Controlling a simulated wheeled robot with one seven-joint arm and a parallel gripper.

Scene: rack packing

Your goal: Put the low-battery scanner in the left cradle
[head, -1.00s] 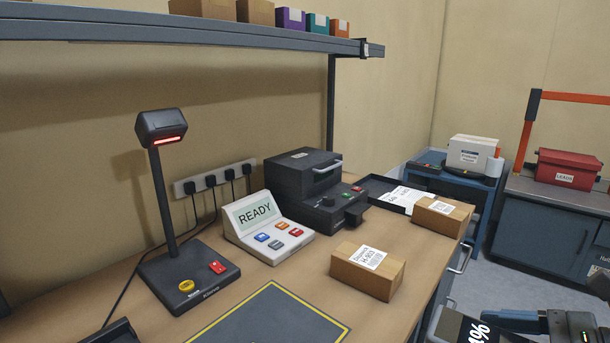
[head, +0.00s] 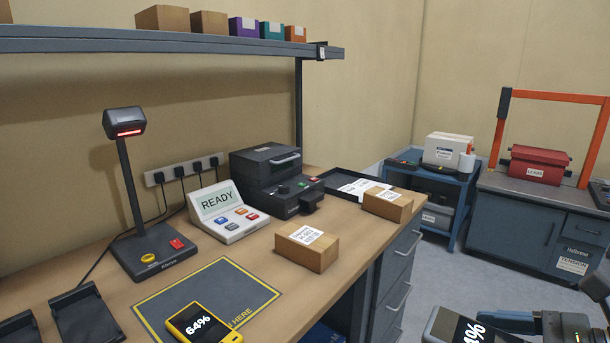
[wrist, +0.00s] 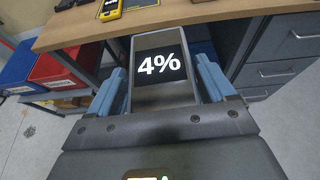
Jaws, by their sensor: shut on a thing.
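My gripper (wrist: 161,85) is shut on a grey scanner (wrist: 159,92) whose screen reads 4%. In the head view this scanner (head: 452,329) shows at the lower right, partly cut off, off the bench's right side. A yellow scanner (head: 204,323) reading 64% lies on the bench at the front edge of the dark mat; it also shows in the wrist view (wrist: 110,10). Two dark cradles stand at the lower left of the head view: the left cradle (head: 18,328) is cut off by the frame edge, and the right one (head: 85,313) looks empty.
The wooden bench (head: 330,205) holds a lamp-like scanner stand (head: 148,256), a READY console (head: 222,215), a printer (head: 277,182) and two cartons (head: 307,246). Drawers (head: 398,285) are below its right end. Red and blue bins (wrist: 62,66) stand under the bench.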

